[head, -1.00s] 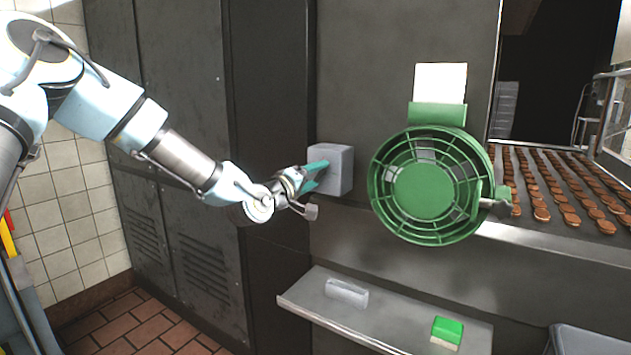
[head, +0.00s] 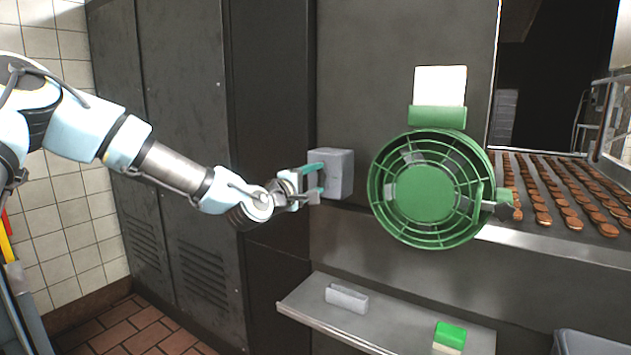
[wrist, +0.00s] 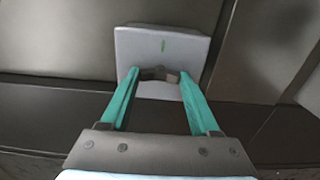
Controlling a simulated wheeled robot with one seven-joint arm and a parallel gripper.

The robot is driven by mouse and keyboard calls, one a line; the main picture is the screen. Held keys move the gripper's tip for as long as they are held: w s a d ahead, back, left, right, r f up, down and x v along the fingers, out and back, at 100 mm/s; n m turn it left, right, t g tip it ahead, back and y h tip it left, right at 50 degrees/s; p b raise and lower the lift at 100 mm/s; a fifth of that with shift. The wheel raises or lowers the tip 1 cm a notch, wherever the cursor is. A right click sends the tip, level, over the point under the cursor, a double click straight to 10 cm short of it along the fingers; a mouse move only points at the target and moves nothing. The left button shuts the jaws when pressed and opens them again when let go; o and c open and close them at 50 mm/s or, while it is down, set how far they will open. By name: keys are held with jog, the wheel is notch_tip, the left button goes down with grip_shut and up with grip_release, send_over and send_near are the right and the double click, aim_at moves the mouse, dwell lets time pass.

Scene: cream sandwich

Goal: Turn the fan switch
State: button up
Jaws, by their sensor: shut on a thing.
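The fan switch is a grey box (head: 341,173) on the dark metal panel, left of the green fan (head: 430,192). In the wrist view the box (wrist: 135,50) has a small green mark and a dark knob (wrist: 158,74) on its face. My gripper (head: 321,178) is at the left side of the box in the head view. Its teal fingers (wrist: 160,78) are shut on the knob, one on each side. The knob is hidden in the head view.
A metal shelf (head: 400,326) below holds a grey holder (head: 347,298) and a green-and-cream sponge (head: 449,336). A conveyor with rows of brown biscuits (head: 570,200) runs at the right. Tall dark cabinets (head: 180,130) stand behind my arm.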

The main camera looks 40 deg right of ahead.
jog(key=o, duration=1.4)
jog(key=shift+c, duration=0.2)
jog(key=b+v, duration=0.2)
jog(key=v, duration=0.8)
jog(key=shift+a, duration=0.4)
